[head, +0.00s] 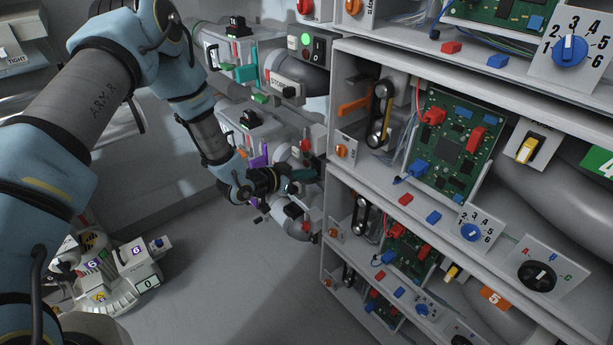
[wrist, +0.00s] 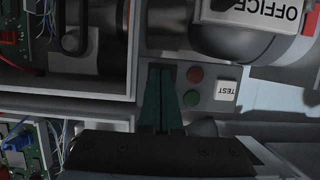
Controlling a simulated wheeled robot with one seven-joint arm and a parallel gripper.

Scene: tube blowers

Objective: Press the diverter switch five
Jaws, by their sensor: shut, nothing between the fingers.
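One (head: 527,148) is beside a green plaque marked 4; another (head: 452,272) is lower, near an orange plaque (head: 494,298) marked 5. I cannot tell for sure which is the diverter switch. My gripper (head: 303,175) is left of the shelf unit, well away from both yellow switches. In the wrist view its dark green fingers (wrist: 163,90) are shut together and empty. Their tips are close to a grey panel beside a red button (wrist: 194,74); contact cannot be told.
A green button (wrist: 191,98) and a white TEST button (wrist: 226,90) sit beside the fingers. The shelf unit (head: 333,104) holds circuit boards, blue dials and grey pipes. Tube machines (head: 240,130) stand behind my arm. The floor (head: 215,270) below is mostly clear.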

